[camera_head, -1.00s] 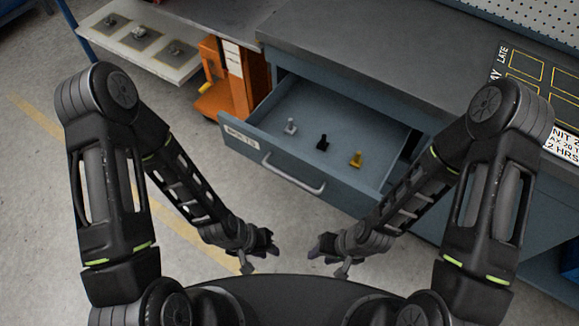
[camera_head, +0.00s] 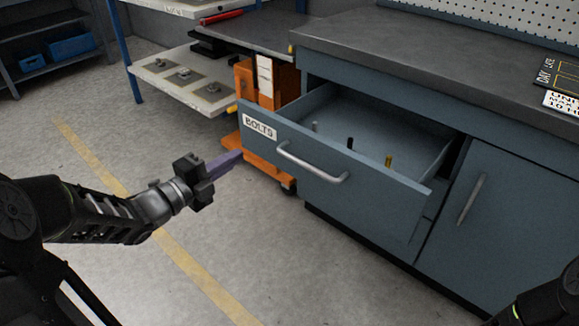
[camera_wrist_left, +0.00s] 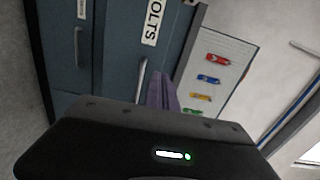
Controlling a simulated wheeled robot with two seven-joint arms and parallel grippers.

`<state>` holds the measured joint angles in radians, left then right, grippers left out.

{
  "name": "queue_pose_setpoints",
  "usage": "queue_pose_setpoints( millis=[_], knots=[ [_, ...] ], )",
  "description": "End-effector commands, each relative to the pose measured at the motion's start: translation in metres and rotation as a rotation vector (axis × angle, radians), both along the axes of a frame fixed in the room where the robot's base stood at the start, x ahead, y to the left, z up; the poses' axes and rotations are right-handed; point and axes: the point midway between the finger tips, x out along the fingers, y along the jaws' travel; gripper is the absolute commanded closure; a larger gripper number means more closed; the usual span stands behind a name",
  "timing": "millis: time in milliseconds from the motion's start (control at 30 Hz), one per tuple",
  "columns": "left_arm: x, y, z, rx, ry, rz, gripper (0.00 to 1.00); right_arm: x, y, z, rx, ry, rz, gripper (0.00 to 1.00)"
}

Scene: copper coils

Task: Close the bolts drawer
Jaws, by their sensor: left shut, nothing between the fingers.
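The blue-grey bolts drawer (camera_head: 330,185) stands pulled open from the workbench, with a "BOLTS" label (camera_head: 260,130) and a silver bar handle (camera_head: 312,165) on its front. Three bolts stand inside it: a grey one (camera_head: 314,127), a black one (camera_head: 350,143) and a yellow one (camera_head: 388,160). My left gripper (camera_head: 228,162) is shut and empty, just left of the drawer front and apart from it in the head view. In the left wrist view its purple fingers (camera_wrist_left: 162,92) point towards the drawer front beside the handle (camera_wrist_left: 142,78). My right gripper is out of view.
An orange cart (camera_head: 262,90) stands behind the drawer's left end. A white shelf (camera_head: 185,85) with small parts is at the back left. A cabinet door (camera_head: 490,215) is right of the drawer. The floor in front is clear.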

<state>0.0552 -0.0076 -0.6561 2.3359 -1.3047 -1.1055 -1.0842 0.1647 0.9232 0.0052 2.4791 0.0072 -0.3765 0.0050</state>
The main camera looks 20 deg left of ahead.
Motion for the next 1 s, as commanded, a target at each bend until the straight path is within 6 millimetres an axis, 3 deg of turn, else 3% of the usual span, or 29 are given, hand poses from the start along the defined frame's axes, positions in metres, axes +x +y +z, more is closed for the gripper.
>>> queue_pose_setpoints(
  millis=[367,567,767,1000],
  knots=[
    [-0.004,0.001,0.004,0.029,-0.024,-0.01,1.0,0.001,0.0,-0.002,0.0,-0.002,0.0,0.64],
    [0.004,-0.002,0.002,0.028,-0.023,-0.011,1.0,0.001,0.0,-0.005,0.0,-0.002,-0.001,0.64],
    [0.028,-0.012,0.001,0.028,-0.022,-0.013,1.0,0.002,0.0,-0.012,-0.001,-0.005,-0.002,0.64],
    [0.073,-0.03,0.0,0.028,-0.022,-0.013,1.0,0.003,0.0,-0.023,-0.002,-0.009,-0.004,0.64]
  ],
)
